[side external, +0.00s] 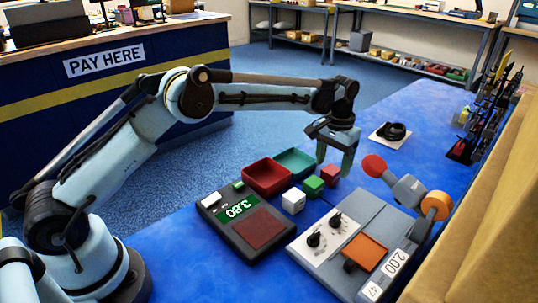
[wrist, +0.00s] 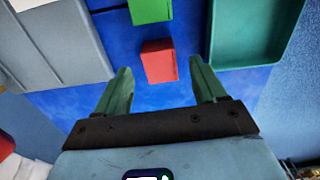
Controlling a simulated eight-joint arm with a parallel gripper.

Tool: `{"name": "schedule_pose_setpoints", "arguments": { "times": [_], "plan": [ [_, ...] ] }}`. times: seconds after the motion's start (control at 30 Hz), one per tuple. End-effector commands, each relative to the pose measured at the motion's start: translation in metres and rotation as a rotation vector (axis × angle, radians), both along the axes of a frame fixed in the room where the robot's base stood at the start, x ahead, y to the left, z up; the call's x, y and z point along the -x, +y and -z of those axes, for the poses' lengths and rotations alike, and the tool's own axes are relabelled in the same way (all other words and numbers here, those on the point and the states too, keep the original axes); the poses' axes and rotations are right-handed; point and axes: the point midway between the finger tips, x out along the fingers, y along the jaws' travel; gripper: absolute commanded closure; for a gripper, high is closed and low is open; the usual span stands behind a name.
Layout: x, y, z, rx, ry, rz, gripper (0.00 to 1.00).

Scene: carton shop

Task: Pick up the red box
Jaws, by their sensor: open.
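The red box (side external: 330,174) is a small red block on the blue table, just behind the green box (side external: 313,186). In the wrist view the red box (wrist: 158,61) lies ahead of my gripper (wrist: 161,85), roughly midway between the lines of the two green fingers. My gripper (side external: 335,158) is open and empty, and in the side view it is above and close to the red box. The gap between them is hard to judge. The green box (wrist: 151,10) is beyond the red one in the wrist view, cut by the top edge.
A red tray (side external: 268,190) and a teal tray (side external: 313,166) stand to the left; the teal tray (wrist: 213,45) is right in the wrist view. A white box (side external: 293,208), a scale (side external: 212,222) and a grey machine (side external: 301,252) are nearer.

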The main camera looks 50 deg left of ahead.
Motion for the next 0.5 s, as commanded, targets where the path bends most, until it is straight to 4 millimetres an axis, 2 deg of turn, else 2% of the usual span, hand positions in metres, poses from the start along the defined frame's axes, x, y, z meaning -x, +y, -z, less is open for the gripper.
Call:
{"name": "schedule_pose_setpoints", "arguments": {
  "times": [0.1,0.2,0.5],
  "plan": [
    [0.001,0.001,0.018,0.000,0.000,0.000,0.30],
    [0.001,0.001,0.027,0.000,0.000,0.000,0.30],
    [0.001,0.001,0.030,0.000,0.000,0.000,0.31]
  ]
}}
